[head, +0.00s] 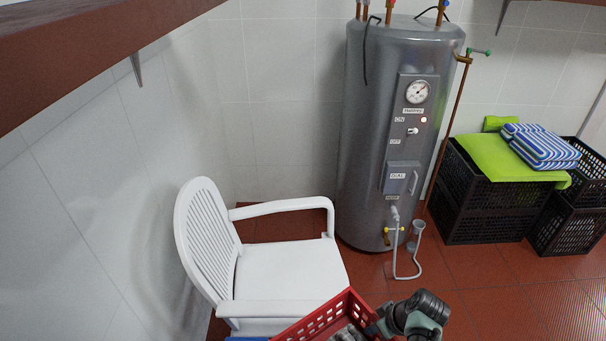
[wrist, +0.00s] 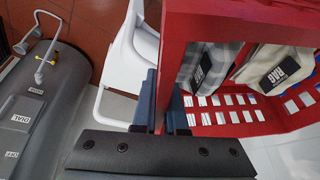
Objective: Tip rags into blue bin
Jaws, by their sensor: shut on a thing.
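A red perforated crate (head: 322,318) is at the bottom edge of the head view, partly cut off, and fills the right of the wrist view (wrist: 215,20). Grey rags (head: 350,333) lie in it. In the wrist view I see a grey checked rag (wrist: 208,66) and a cream rag (wrist: 275,62) with black RAG labels. My gripper (wrist: 162,105) is shut on the crate's wall, one finger on each side. In the head view my wrist is at the crate's right end. A thin blue strip (head: 246,339) shows left of the crate; I cannot tell if it is the blue bin.
A white plastic chair (head: 285,275) stands just behind the crate. A grey water heater (head: 375,130) with a pipe and hose is behind it. Black crates (head: 485,205) with green and striped cloths stand at the right. Red tiled floor (head: 490,290) is open at the lower right.

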